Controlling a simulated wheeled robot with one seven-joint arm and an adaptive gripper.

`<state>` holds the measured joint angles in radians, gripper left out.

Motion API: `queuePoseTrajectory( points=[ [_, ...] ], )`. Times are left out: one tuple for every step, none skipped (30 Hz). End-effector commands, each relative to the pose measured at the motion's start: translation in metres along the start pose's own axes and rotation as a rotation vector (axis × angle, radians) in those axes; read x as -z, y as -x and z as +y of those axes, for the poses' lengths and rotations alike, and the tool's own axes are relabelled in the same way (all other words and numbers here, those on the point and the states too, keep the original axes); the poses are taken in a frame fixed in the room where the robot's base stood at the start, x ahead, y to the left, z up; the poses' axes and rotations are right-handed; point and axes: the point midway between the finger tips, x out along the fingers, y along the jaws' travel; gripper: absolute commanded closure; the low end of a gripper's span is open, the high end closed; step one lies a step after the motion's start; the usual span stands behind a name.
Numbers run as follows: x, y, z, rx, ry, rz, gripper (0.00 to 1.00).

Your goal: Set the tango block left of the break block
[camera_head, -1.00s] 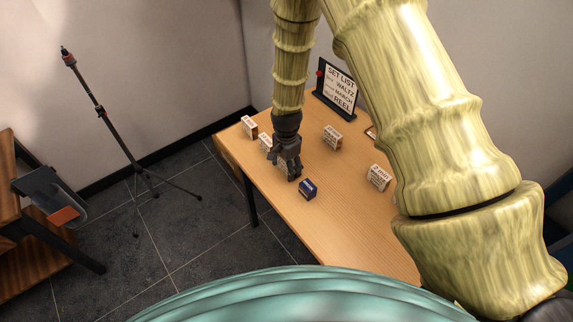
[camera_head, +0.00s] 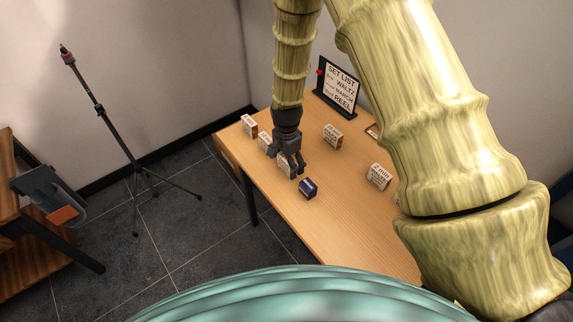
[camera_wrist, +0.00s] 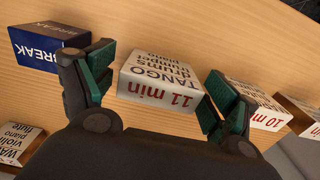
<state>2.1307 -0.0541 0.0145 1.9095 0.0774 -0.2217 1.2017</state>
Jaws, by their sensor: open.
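The tango block (camera_wrist: 160,80) is white with "TANGO" and "11 min" lettering. In the wrist view it lies between the spread fingers of my gripper (camera_wrist: 163,88); whether they touch it I cannot tell. In the head view my gripper (camera_head: 290,168) is low over the table and partly hides the tango block (camera_head: 284,166). The break block (camera_head: 308,188) is dark blue and stands just beyond the gripper, nearer the table's front. In the wrist view the break block (camera_wrist: 45,47) is at the left, outside the left finger.
A white block (camera_wrist: 255,107) marked "10 min" is close to the right finger. Another block (camera_head: 249,125) stands near the table's far left corner. White blocks (camera_head: 333,136) (camera_head: 378,176) stand to the right. A set list sign (camera_head: 338,88) stands at the back.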

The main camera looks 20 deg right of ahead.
Motion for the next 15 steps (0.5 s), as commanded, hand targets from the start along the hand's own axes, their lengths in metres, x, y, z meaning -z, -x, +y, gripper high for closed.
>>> queuePoseTrajectory(
  points=[
    [0.000,0.005,-0.001,0.003,0.000,0.001,0.13],
    [0.001,0.008,-0.001,0.003,0.000,0.001,0.13],
    [0.001,0.013,-0.001,0.003,0.001,0.002,0.13],
    [0.001,0.017,-0.001,0.004,0.001,0.002,0.13],
    [0.001,0.020,-0.001,0.004,0.002,0.002,0.13],
    [0.000,0.025,-0.001,0.002,0.002,0.001,0.13],
    [0.000,0.028,-0.001,0.002,0.001,0.001,0.13],
    [0.001,0.032,-0.001,0.003,0.001,0.002,0.13],
    [0.000,0.036,-0.001,0.003,0.000,0.001,0.13],
    [0.001,0.040,-0.001,0.004,0.000,0.002,0.13],
    [0.001,0.044,-0.001,0.004,0.000,0.002,0.13],
    [0.001,0.049,-0.001,0.003,0.000,0.002,0.13],
    [0.001,0.052,-0.001,0.003,0.000,0.002,0.13],
    [0.001,0.056,-0.001,0.004,0.001,0.002,0.13],
    [0.000,0.061,-0.001,0.003,0.001,0.002,0.13]
  ],
)
